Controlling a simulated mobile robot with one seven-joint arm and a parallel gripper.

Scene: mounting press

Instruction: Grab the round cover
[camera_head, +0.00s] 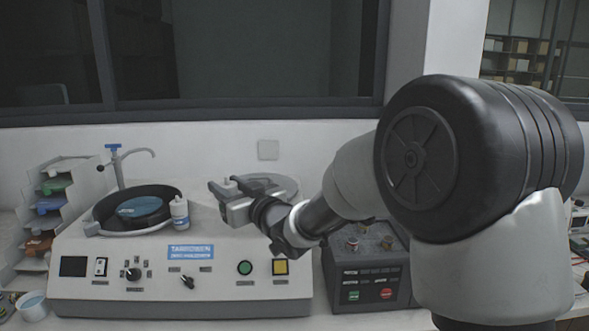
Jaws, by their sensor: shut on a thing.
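The round cover (284,185) is a pale grey disc at the right of the top of the bench machine (180,262), partly hidden behind my gripper. My gripper (228,188) reaches in from the right, at the cover's front left side, and is shut on it. The exact contact is small and hard to make out. I cannot tell whether the cover rests on the machine or is lifted.
Left on the machine are a black bowl with a blue disc (140,207), a small white bottle (180,212) and a tap (120,165). A grey control box (368,270) stands right of the machine. Stepped trays (45,210) stand far left. A wall is behind.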

